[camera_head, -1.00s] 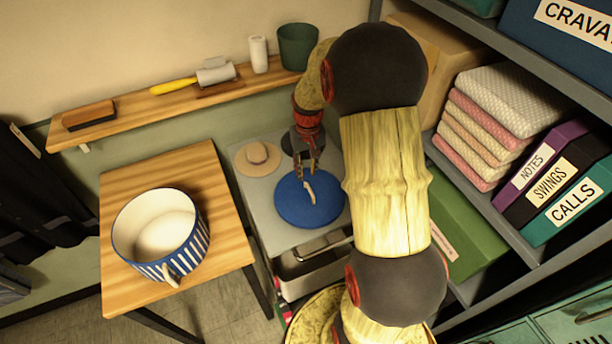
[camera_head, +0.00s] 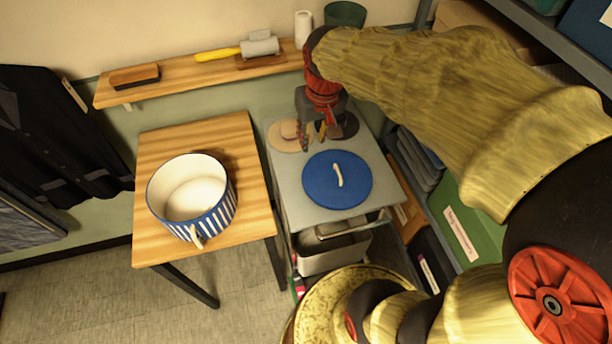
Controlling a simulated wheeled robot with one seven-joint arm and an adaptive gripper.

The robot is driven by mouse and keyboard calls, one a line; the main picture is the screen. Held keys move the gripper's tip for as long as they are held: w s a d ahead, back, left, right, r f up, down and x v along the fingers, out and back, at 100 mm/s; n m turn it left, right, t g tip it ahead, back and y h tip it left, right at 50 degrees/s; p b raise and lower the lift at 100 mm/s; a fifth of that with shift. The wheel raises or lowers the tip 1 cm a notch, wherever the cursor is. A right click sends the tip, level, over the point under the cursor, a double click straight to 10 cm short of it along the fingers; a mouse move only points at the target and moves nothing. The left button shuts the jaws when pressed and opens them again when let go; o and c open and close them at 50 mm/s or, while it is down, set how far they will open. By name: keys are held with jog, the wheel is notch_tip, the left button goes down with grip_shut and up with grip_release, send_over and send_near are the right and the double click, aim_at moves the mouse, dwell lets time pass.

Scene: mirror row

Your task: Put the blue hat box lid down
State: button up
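The blue hat box lid (camera_head: 322,184) is a round disc with a cream strap handle (camera_head: 339,174) on top. It lies flat on the grey top of a small cart (camera_head: 292,208). My gripper (camera_head: 315,143) is above the back left of the lid, clear of the handle, with its fingers apart and nothing seen between them. The blue-and-white striped round box (camera_head: 218,217) stands open and empty on the wooden table (camera_head: 152,246) to the left.
A tan hat (camera_head: 284,137) and a dark hat partly behind my gripper lie at the cart's back. A wall shelf (camera_head: 190,83) holds a brush (camera_head: 134,76), a yellow-handled roller (camera_head: 262,45) and cups. Shelving with a green box (camera_head: 470,222) stands close on the right.

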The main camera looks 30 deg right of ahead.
jog(key=s+a+r+n+t, duration=0.2)
jog(key=s+a+r, duration=0.3)
jog(key=s+a, duration=0.4)
jog(key=s+t, duration=0.1)
jog(key=s, duration=0.2)
jog(key=shift+s+a, duration=0.35)
jog(key=shift+s, duration=0.05)
